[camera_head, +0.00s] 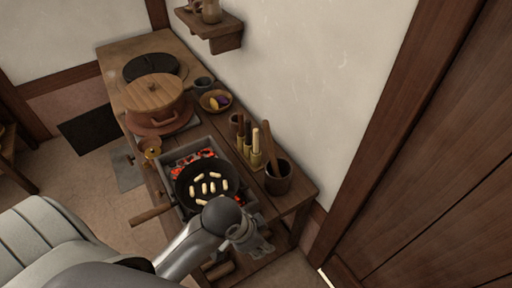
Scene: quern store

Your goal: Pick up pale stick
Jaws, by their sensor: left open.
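A pale stick (255,140) stands upright at the right end of a short row of handled tools in a holder near the wall. Several small pale pieces (209,187) lie in a black pan (189,203) with a wooden handle. My left gripper (264,246) is open and hangs over the near right end of the wooden table (302,193). It is nearer to me than the pan and the stick, apart from the stick. Its fingers are small and partly hidden by its own body.
A dark mortar (278,180) with a leaning wooden pestle stands right of the stick. The pan rests over glowing coals (184,157). Behind are a wooden-lidded pot (153,93) and a bowl (214,101). A wall bounds the table's far side, with a small shelf (227,24) above.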

